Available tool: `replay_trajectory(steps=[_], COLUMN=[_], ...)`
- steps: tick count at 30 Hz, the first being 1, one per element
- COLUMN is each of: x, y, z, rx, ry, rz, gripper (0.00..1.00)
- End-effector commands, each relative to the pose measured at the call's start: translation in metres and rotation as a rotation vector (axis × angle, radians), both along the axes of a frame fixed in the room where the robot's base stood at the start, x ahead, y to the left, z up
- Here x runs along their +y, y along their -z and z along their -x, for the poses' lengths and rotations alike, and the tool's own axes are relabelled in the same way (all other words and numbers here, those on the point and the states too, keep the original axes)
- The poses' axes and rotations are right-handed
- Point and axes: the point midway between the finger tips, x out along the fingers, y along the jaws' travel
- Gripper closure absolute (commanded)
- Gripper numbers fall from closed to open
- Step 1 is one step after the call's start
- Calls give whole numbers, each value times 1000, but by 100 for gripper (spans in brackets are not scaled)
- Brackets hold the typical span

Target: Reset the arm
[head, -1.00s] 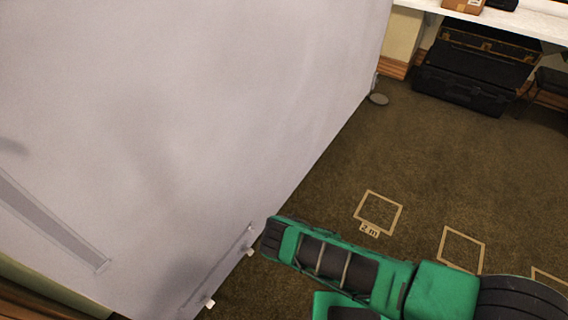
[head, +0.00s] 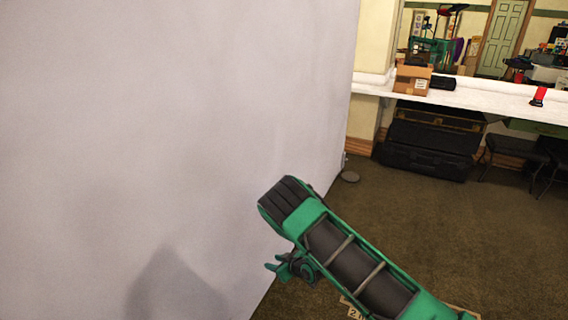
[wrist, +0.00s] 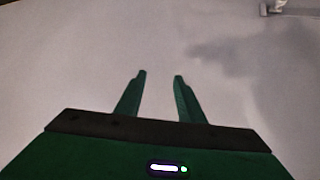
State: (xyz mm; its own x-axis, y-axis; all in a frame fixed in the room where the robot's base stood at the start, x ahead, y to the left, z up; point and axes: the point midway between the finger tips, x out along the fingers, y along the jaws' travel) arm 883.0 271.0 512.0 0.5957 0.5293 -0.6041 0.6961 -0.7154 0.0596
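My gripper (wrist: 160,75) shows in the wrist view with its two green fingers apart and nothing between them. A plain pale grey panel (wrist: 70,50) fills the wrist view behind the fingers. In the head view my green and black arm reaches up from the lower right, beside the right edge of the same panel (head: 170,120). A small green part of my arm shows below its raised end; I cannot make out the fingers there.
A white counter (head: 500,100) runs along the back right, with a cardboard box (head: 412,79) and a red object (head: 539,96) on it. Black cases (head: 430,150) and dark chairs (head: 515,150) stand below.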

Motion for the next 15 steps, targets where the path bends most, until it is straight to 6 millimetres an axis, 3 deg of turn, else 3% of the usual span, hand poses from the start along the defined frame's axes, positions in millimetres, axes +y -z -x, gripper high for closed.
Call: replay_trajectory(steps=[1, 6, 15], x=[-13, -60, -155], y=[-21, -73, -164], z=[-12, -35, -42], rx=[10, 63, 176], ry=[33, 131, 311], rz=[7, 51, 108], gripper=[65, 65, 65])
